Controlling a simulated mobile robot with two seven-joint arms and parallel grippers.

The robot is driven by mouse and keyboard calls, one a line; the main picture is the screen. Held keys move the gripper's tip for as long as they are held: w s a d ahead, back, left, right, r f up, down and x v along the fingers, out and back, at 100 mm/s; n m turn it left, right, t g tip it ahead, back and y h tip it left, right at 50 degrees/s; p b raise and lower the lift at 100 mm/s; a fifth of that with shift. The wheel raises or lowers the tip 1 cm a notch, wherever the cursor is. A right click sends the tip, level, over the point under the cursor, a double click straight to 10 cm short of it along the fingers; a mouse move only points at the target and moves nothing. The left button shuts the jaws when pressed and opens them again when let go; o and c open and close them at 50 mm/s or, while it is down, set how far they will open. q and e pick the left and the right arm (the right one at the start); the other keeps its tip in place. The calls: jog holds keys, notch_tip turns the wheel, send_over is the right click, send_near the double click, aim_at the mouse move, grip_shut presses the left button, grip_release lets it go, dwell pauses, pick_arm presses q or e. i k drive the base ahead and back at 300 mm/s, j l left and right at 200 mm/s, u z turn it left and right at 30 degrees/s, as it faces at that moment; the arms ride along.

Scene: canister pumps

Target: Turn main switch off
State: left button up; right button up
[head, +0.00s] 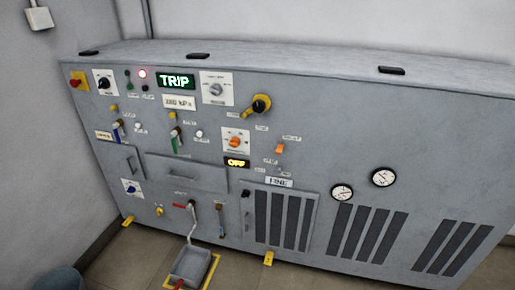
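A grey control cabinet (330,130) fills most of the head view. Its panel has a black rotary knob on a yellow base with a yellow handle (260,104), an orange knob on a white plate (236,141), a grey knob on a white plate (215,89), a black knob (104,82) and a blue knob (131,188). The small labels are unreadable, so I cannot tell which one is the main switch. A green display reads TRIP (175,81); an amber display reads OFF (236,163). Neither of my grippers is in view.
A red button on yellow (78,81) sits at the upper left. A lit lamp (142,74) is left of TRIP. A grey pedal-like box (190,264) stands on the floor in front. Two round gauges (383,177) are at the right. A dark round object (58,280) is at lower left.

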aim_at(104, 83)
jog(key=u, duration=0.3)
jog(key=i+j+u, duration=0.15)
jog(key=i+u, duration=0.65)
jog(key=u, duration=0.2)
